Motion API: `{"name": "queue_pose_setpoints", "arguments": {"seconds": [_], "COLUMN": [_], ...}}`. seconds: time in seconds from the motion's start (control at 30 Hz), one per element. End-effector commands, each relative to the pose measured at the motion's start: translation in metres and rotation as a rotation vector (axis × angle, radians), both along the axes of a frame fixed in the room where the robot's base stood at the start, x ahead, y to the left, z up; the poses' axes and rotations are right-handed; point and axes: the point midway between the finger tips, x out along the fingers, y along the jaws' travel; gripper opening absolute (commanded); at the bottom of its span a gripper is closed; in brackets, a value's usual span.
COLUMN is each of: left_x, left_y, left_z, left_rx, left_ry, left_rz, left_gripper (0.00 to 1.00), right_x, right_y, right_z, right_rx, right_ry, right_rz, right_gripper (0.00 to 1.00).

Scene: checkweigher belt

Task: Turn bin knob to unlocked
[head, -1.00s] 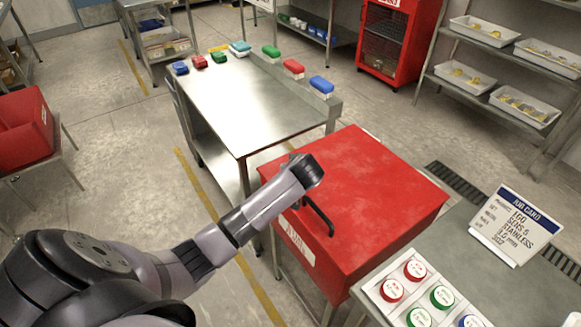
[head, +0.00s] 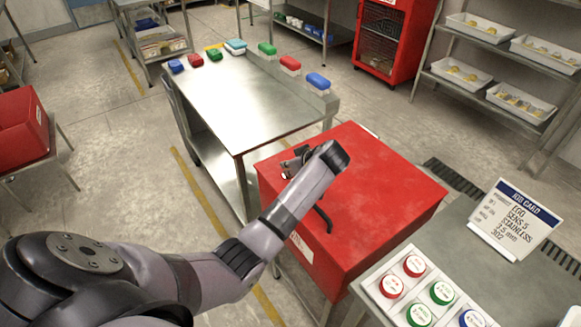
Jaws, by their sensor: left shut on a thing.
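The red bin (head: 375,185) stands in the middle, with its lid shut. A black handle (head: 322,218) is on its left-facing front, above a white label (head: 301,247). My left arm reaches across from the lower left. My left gripper (head: 290,168) is at the bin's upper front edge, pointing back toward the left, largely hidden behind my own wrist. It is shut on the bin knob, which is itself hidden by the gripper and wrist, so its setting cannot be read. My right gripper is out of view.
A steel table (head: 240,105) with several coloured blocks along its far edge stands behind the bin. A job card (head: 514,222) and a panel of coloured buttons (head: 400,300) are at right. Open floor lies left of the bin.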

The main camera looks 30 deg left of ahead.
Motion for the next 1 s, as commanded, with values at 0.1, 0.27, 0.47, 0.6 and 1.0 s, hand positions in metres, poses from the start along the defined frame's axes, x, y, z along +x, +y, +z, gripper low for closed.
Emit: {"name": "queue_pose_setpoints", "arguments": {"seconds": [0.1, 0.27, 0.47, 0.6, 1.0], "left_x": [-0.001, 0.000, 0.000, 0.000, -0.004], "left_y": [0.000, 0.000, 0.000, 0.000, -0.013], "left_z": [-0.001, -0.001, 0.000, 0.000, 0.013], "left_rx": [-0.002, -0.002, -0.001, -0.001, -0.002], "left_ry": [0.000, 0.000, 0.000, 0.000, -0.004], "left_rz": [0.002, 0.002, 0.001, 0.001, -0.003], "left_gripper": [0.00, 0.12, 0.25, 0.29, 0.29], "right_x": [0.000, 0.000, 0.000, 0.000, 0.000], "right_y": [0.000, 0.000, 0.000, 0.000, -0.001], "right_z": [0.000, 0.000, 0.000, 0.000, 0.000], "right_rx": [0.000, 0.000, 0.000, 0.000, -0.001], "right_ry": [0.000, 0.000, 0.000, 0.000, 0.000], "right_rz": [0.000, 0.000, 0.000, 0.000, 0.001], "right_gripper": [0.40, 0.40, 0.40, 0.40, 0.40]}}
